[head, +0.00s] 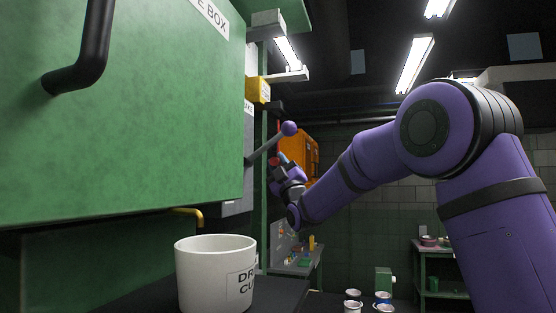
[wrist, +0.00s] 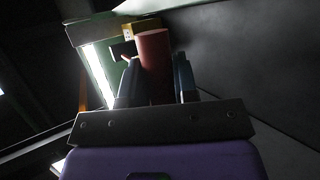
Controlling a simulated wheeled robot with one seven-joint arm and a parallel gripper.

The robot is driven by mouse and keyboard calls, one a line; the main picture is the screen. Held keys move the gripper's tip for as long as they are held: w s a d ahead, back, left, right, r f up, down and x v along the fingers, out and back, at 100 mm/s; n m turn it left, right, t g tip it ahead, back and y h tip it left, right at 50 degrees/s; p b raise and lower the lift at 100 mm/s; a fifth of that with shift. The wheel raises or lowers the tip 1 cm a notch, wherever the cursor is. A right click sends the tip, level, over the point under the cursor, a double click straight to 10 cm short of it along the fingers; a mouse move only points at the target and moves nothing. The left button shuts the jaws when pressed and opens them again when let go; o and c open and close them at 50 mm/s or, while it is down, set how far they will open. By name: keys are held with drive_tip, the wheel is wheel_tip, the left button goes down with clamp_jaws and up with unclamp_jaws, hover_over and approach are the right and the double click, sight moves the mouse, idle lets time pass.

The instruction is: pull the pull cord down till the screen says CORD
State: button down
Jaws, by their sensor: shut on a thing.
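My gripper (head: 284,166) is at the middle of the head view, at the end of my purple arm. In the wrist view its two fingers (wrist: 157,85) are closed on the sides of a red cylinder, which looks like the handle of the pull cord (wrist: 153,52). A small bit of the red handle (head: 275,161) also shows at the fingertips in the head view. The cord itself cannot be made out in either view. No screen with readable text shows.
A grey lever with a purple ball (head: 289,128) sticks out just above my gripper. A large green box (head: 120,130) fills the left. A white cup (head: 208,275) stands in front. An orange box (head: 299,150) is behind the gripper. Shelves (head: 440,252) stand at the right.

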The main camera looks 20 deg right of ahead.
drive_tip(key=c, duration=0.9)
unclamp_jaws()
drive_tip(key=shift+f, duration=0.25)
drive_tip(key=v, duration=1)
drive_tip(key=shift+s+d+f, duration=0.1)
drive_tip(key=shift+s+f, duration=0.15)
